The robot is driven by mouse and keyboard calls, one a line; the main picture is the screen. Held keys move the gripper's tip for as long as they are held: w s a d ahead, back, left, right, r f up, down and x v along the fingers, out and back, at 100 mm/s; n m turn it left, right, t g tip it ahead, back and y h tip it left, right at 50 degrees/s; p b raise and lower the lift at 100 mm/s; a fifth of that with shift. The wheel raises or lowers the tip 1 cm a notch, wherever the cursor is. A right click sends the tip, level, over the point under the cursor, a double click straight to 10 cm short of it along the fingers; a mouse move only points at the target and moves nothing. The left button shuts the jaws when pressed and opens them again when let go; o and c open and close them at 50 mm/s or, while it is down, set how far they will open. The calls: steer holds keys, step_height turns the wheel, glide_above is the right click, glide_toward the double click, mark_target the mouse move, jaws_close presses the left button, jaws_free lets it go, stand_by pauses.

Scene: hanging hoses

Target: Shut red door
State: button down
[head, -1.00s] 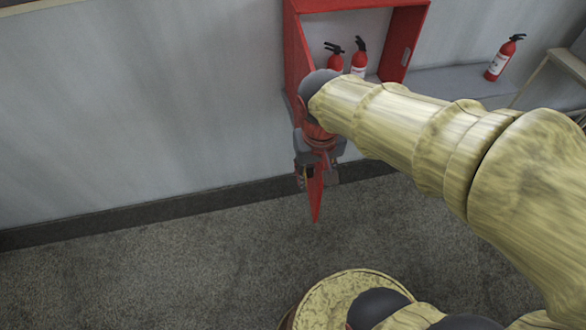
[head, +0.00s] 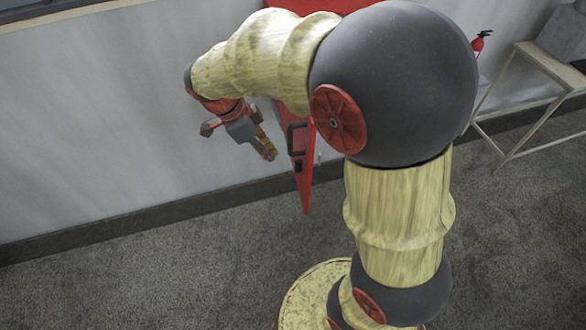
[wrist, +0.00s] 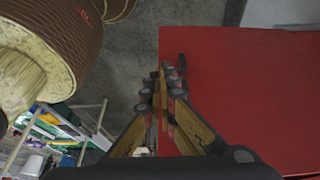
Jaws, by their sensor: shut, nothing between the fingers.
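The red door (head: 303,172) stands open, sticking out from the wall, and its dark handle (head: 295,140) faces left. The door's broad red face also fills the right of the wrist view (wrist: 250,95). The red cabinet (head: 312,4) shows only as a strip of its top, with the rest hidden behind my arm. My gripper (head: 268,153) is shut and empty, just left of the door, pointing down and right. In the wrist view its fingertips (wrist: 165,68) overlap the door's left edge, near the handle (wrist: 182,63). I cannot tell whether they touch the door.
A fire extinguisher (head: 481,41) shows at the right behind my arm. A light-framed table (head: 541,55) stands further right, with a grey box (head: 565,32) on it. The carpet (head: 150,270) is clear at the lower left, and the wall (head: 100,110) is bare left of my gripper.

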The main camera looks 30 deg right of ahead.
steer(key=s+d+f, duration=0.3)
steer(key=d+f, duration=0.4)
steer(key=f, duration=0.2)
steer(key=shift+f, duration=0.15)
steer(key=shift+d, duration=0.1)
stand_by(0.4)
